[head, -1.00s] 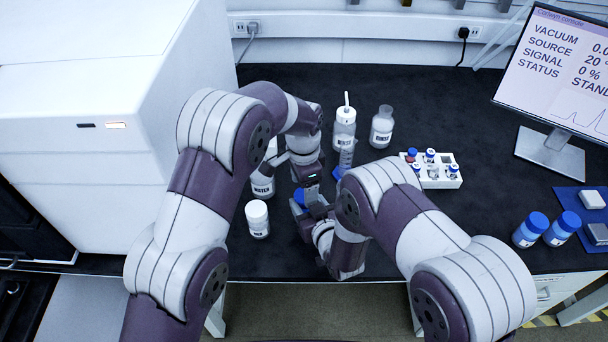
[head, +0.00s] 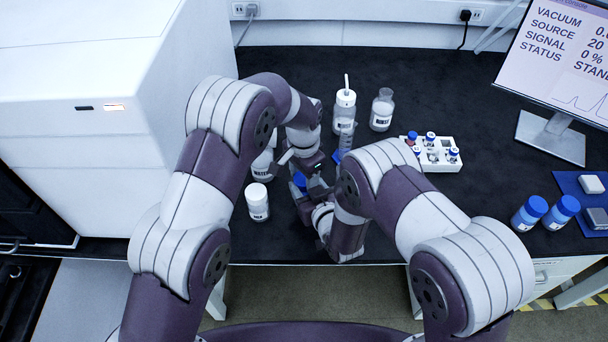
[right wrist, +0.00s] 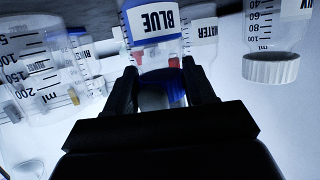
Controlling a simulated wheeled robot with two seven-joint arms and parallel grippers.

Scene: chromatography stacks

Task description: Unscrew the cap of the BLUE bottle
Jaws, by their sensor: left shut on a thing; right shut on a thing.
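The BLUE bottle (right wrist: 153,22) is clear with a blue-banded label and appears inverted in the right wrist view. Its blue cap (right wrist: 173,88) lies between the two fingers of my right gripper (right wrist: 163,88), which is shut on it. In the head view a bit of blue (head: 299,180) shows between my two hands; the rest of the bottle is hidden there. My left gripper (head: 305,172) is shut beside that blue, close to my right gripper; its fingertips and exactly where it grips are hidden by the arms.
A white-capped bottle (head: 257,201) and a WATER bottle (head: 262,165) stand close left. Behind are a wash bottle (head: 344,110), a clear bottle (head: 382,112) and a graduated cylinder (head: 346,138). A vial rack (head: 440,163) and two blue-capped bottles (head: 529,214) stand right.

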